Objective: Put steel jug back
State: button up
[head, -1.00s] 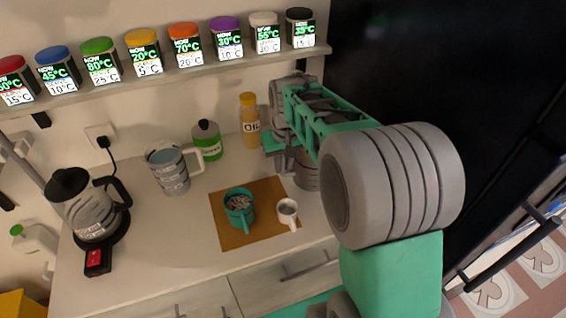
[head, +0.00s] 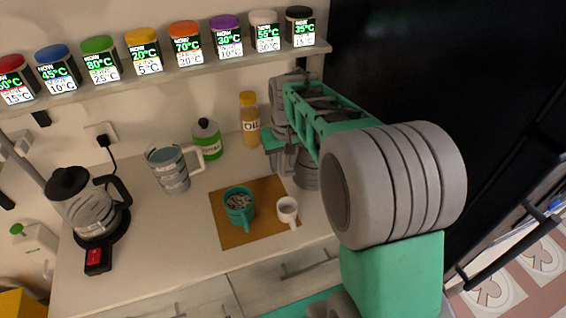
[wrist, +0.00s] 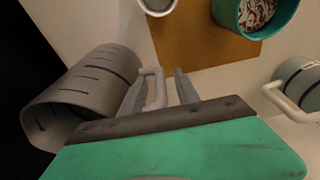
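The steel jug (head: 307,176) stands on the counter by the right edge of the brown mat, mostly hidden behind my arm in the head view. In the wrist view the grey jug (wrist: 85,92), with dark measuring lines, is at the left, its handle (wrist: 157,88) toward my fingers. My gripper (wrist: 160,90) is open. The handle shows between its two fingers, with a gap to the right finger. I cannot tell whether the left finger touches it. In the head view my gripper (head: 287,160) is just left of the jug.
On the mat (head: 228,238) stand a teal mug (head: 239,212) and a white cup (head: 287,211). A glass jug (head: 170,170), green bottle (head: 207,140), oil bottle (head: 250,122) and kettle (head: 88,208) stand leftward. The front counter is clear.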

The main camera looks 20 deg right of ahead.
notch_tip(320, 180, up, 11)
jog(key=s, duration=0.2)
jog(key=s+a+f+t, duration=0.1)
jog(key=s+a+f, duration=0.2)
jog(key=s, duration=0.4)
jog(key=s+a+f, duration=0.3)
jog(key=s+f, duration=0.2)
jog(key=s, duration=0.2)
jog(key=shift+a+f+n+t+b, duration=0.2)
jog(key=shift+n+t+b, duration=0.1)
jog(key=shift+t+b, duration=0.1)
